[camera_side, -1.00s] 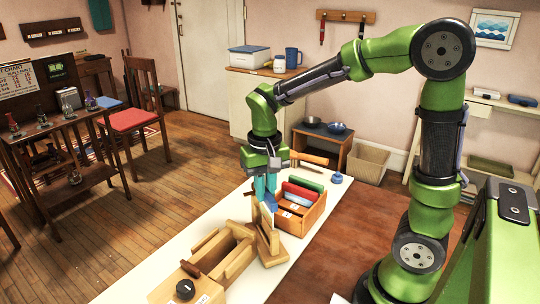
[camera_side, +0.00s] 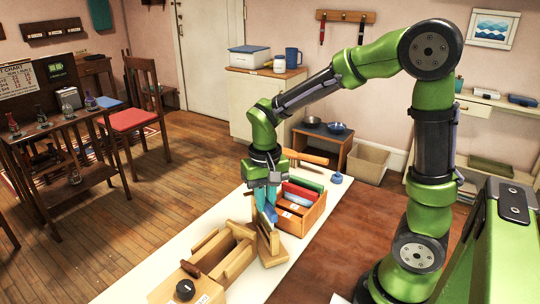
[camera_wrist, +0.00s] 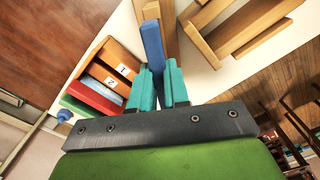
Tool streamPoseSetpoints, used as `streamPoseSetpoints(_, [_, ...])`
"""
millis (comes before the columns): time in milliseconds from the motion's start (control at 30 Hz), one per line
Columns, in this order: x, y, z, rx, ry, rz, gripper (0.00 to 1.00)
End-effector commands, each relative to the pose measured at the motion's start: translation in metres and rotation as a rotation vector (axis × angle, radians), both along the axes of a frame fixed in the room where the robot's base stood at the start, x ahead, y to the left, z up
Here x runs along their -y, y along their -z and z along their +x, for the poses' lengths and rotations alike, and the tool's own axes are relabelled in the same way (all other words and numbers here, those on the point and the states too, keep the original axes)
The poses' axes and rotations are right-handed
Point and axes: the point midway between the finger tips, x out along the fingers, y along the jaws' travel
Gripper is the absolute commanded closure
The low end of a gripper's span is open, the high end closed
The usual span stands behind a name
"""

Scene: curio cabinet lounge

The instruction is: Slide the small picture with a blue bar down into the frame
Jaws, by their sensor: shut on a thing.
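My gripper (camera_side: 265,205) points down over the work table and is shut on the small picture with a blue bar (camera_side: 271,214). In the wrist view the blue bar (camera_wrist: 153,45) runs out from between the teal fingertips (camera_wrist: 160,75). The wooden frame (camera_side: 269,244) stands upright on its base right below the gripper. The picture's lower part is at the frame, mostly hidden by the frame and fingers. I cannot tell how deep it sits. In the wrist view, part of the frame (camera_wrist: 169,25) shows beside the bar's far end.
A wooden box (camera_side: 303,222) with red, green and blue upright pieces and number labels stands close on the right. A wooden slotted holder (camera_side: 222,255) and a box with a black knob (camera_side: 185,289) stand at the left front. A blue-topped knob (camera_side: 337,178) stands behind.

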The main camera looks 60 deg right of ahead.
Motion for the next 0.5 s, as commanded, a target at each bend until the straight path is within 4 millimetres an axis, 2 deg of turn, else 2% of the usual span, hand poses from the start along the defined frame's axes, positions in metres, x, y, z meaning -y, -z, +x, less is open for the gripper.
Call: streamPoseSetpoints(500, [0.000,0.016,0.000,-0.001,0.000,0.000,1.00])
